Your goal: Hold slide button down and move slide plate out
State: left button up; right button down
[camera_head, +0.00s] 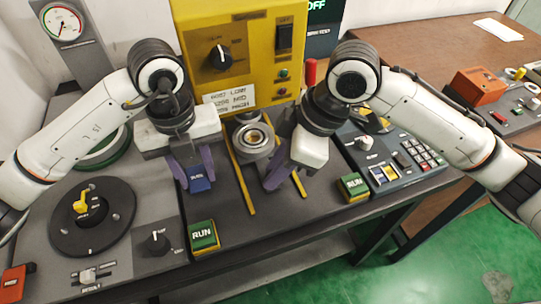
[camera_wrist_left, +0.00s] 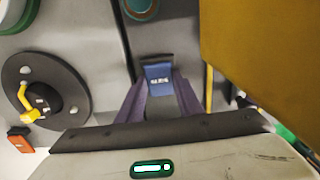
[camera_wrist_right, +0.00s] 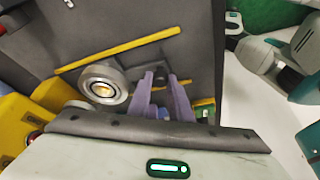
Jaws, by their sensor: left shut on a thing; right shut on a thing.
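The blue slide button (camera_head: 200,184) stands on the dark bench top, left of the yellow rails; it also shows in the left wrist view (camera_wrist_left: 158,73). My left gripper (camera_head: 194,176) has its purple fingers shut on it from both sides. The slide plate (camera_head: 258,156) lies between the rails and carries a metal bearing ring (camera_head: 254,138), which also shows in the right wrist view (camera_wrist_right: 103,86). My right gripper (camera_head: 283,181) is shut on the plate's dark front part (camera_wrist_right: 148,74), beside the ring. The fingers partly hide the grip.
Two yellow rails (camera_head: 242,182) flank the plate. Green RUN buttons (camera_head: 204,236) (camera_head: 354,186) sit near the front edge. A yellow control box (camera_head: 236,60) stands behind. A black dial (camera_head: 92,214) is at left and a keypad panel (camera_head: 405,158) at right.

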pick_arm(q)
jog(key=shift+w+a, duration=0.1)
pick_arm(e)
jog(key=s+d, duration=0.3)
jog(key=s, duration=0.8)
jog(key=shift+s, duration=0.2)
jog(key=c, duration=1.6)
grip_release()
jog(key=shift+s+d, duration=0.1)
jog(key=v, duration=1.2)
jog(key=shift+r, duration=0.1)
pick_arm(q)
jog(key=o, duration=1.1)
